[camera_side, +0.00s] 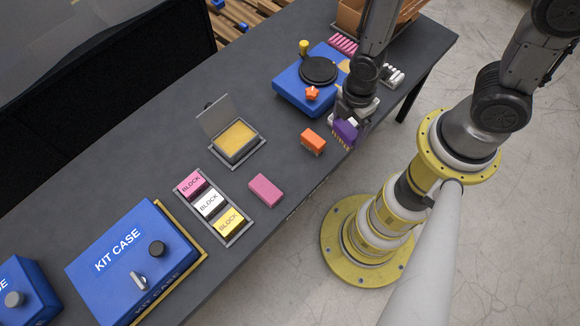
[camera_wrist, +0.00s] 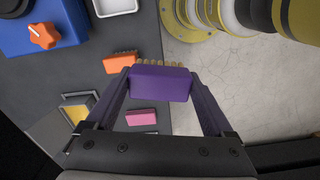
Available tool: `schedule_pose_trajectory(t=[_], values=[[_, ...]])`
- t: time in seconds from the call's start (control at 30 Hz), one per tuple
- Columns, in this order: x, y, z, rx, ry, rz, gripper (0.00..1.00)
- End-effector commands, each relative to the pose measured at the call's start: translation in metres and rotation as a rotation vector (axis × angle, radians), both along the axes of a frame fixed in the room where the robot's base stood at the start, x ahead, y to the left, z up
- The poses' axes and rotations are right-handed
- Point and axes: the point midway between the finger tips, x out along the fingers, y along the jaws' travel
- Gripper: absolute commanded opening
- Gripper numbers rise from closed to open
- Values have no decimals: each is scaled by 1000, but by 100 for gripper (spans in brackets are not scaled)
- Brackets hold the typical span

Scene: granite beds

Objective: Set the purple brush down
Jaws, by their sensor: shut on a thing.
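The purple brush (camera_side: 345,131) is held in my gripper (camera_side: 350,118) near the right edge of the dark table in the side view. In the wrist view the purple brush (camera_wrist: 160,83) lies between the two fingers of my gripper (camera_wrist: 160,90), its tan bristles on the upper side of the picture. My gripper is shut on it. I cannot tell exactly how high it is above the table.
An orange brush (camera_side: 312,141) and a pink block (camera_side: 266,190) lie on the table (camera_side: 150,140) near its edge. A blue box (camera_side: 290,92) with a black disc and orange knob stands close by. An open-lidded tray (camera_side: 235,141) and a block rack (camera_side: 242,236) are farther left.

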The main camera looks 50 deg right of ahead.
Motion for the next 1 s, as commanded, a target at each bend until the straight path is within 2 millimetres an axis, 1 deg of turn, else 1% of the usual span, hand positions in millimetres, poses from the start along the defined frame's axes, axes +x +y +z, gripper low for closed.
schedule_pose_trajectory(t=[0.03, 0.13, 0.27, 0.4, 0.47, 0.57, 0.87, 1.0], values=[[-12, 8, 1, 1, -1, 52, 12], [-28, 19, 3, 0, -2, 128, 12], [-34, 30, 5, 0, 0, 192, 12], [-33, 38, 5, 1, -1, 220, 12], [-28, 42, 2, 0, 0, 223, 12], [-15, 49, -6, -1, 1, 222, 12], [44, 84, -36, 1, 0, 222, 12], [58, 92, -59, -1, 3, 221, 12]])
